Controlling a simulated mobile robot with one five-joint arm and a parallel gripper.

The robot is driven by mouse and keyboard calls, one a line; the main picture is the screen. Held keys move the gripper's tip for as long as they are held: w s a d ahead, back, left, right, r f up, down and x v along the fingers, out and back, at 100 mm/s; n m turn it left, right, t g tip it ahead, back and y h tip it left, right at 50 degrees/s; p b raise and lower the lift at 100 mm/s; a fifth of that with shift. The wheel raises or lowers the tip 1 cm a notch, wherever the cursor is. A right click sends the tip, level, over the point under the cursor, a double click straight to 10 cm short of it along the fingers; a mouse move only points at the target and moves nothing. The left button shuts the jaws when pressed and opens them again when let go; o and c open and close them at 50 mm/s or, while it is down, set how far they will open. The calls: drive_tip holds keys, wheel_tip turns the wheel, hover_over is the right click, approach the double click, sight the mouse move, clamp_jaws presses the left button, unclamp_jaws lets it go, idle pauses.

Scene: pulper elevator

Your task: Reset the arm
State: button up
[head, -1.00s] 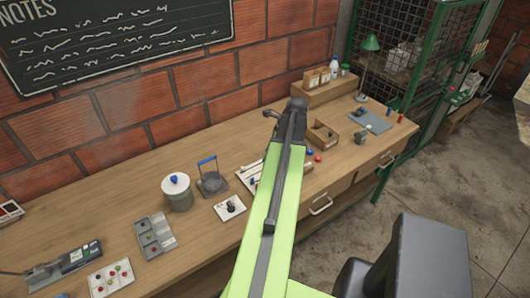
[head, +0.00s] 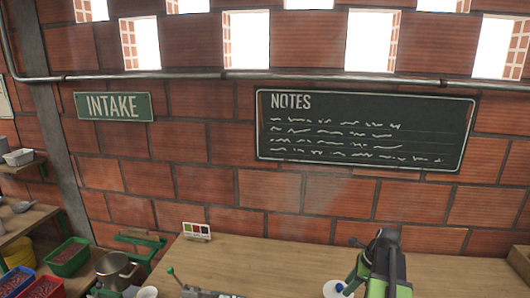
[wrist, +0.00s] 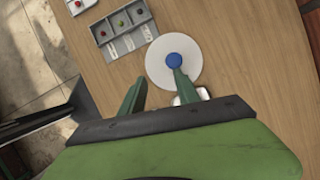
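In the wrist view my gripper (wrist: 159,77) is open, with its two green fingers apart and nothing held between them. It is above the wooden bench (wrist: 235,60). The round white lid (wrist: 158,52) with a blue knob (wrist: 174,61) lies beneath it, and the right fingertip overlaps the knob in the picture; I cannot tell whether they touch. In the head view part of my green and black arm (head: 385,268) shows at the bottom right, and its fingers cannot be made out. The white lid (head: 332,290) is just left of it, partly cut off by the frame.
A grey tray with coloured buttons (wrist: 124,32) lies left of the lid. In the head view a small colour card (head: 197,231) stands at the bench's left end. A metal pot (head: 116,270) and red and green bins (head: 68,257) are farther left. The bench middle (head: 275,258) looks clear.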

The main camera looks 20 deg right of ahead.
drive_tip(key=w+a+f+n+g, duration=0.1)
drive_tip(key=w+a+n, duration=0.2)
drive_tip(key=a, duration=0.6)
drive_tip(key=w+a+n+g, duration=0.1)
drive_tip(key=w+a+n, duration=0.15)
drive_tip(key=a, duration=0.65)
drive_tip(key=w+a+f+n, duration=0.15)
drive_tip(key=a+n, duration=0.25)
drive_tip(key=a, duration=0.5)
drive_tip(key=s+a+n+g+h+b, duration=0.1)
drive_tip(key=s+a+n+h, duration=0.2)
drive_tip(key=a+n, duration=0.7)
drive_tip(key=shift+f+n, duration=0.2)
drive_tip(key=shift+n, duration=3.45)
